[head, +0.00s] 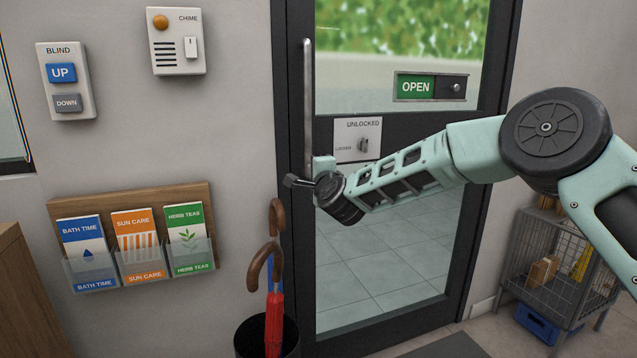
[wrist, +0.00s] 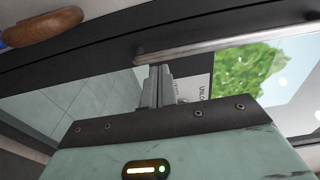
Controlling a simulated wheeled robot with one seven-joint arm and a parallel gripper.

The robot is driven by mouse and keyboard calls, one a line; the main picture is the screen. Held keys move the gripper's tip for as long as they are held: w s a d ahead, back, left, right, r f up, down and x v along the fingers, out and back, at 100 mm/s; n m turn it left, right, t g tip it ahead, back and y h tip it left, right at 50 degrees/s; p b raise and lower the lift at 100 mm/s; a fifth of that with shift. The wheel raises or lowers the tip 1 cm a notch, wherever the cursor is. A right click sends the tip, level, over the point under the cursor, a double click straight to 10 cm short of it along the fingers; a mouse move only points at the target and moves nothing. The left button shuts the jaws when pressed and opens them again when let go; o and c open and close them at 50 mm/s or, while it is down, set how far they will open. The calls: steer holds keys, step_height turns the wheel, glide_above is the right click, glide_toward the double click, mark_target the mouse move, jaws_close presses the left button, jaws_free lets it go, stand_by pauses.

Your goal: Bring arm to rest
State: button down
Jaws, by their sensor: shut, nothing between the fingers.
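My arm reaches in from the right in the head view, in front of the glass door (head: 296,250). My gripper (head: 290,181) is at its left end, near the door's vertical handle (head: 308,110); I cannot tell whether it touches the handle. In the wrist view my gripper (wrist: 156,70) has its two fingers together with nothing between them. The handle bar (wrist: 225,43) runs across just past the fingertips there. The lock plate (head: 357,140) reads UNLOCKED, and the sign (head: 416,87) on the glass reads OPEN.
An umbrella stand (head: 247,338) with umbrellas stands below my gripper. A leaflet rack (head: 202,195), a blind switch (head: 67,81) and a chime box (head: 177,42) are on the left wall. A wire cage cart (head: 545,290) stands at the right. Open floor shows through the glass.

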steer(key=s+a+f+n+g+y, duration=0.1)
steer(key=s+f+n+g, duration=0.3)
steer(key=s, duration=0.6)
steer(key=s+n+g, duration=0.3)
steer(key=s+n, duration=0.2)
steer(key=s, duration=0.6)
steer(key=s+a+f+n+g+y, duration=0.1)
steer(key=s+f+n+g, duration=0.3)
steer(key=s, duration=0.6)
steer(key=s+d+f+n+g+h, duration=0.25)
steer(key=s+d+n+h, duration=0.2)
steer(key=s+d, duration=0.65)
steer(key=s+d+f+n+g+h, duration=0.1)
steer(key=s+d+n+g+h, duration=0.3)
steer(key=s+d, duration=0.7)
step_height(320, 180, up, 15)
steer(key=s+a+y+p, duration=0.1)
steer(key=a+p, duration=0.1)
steer(key=p, duration=1.2)
steer(key=shift+s+a+r, duration=0.15)
steer(key=shift+s+a, duration=0.05)
steer(key=shift+s, duration=0.2)
steer(key=c, duration=2.1)
jaws_free()
steer(key=shift+n+t+y, duration=0.25)
steer(key=shift+c, duration=0.2)
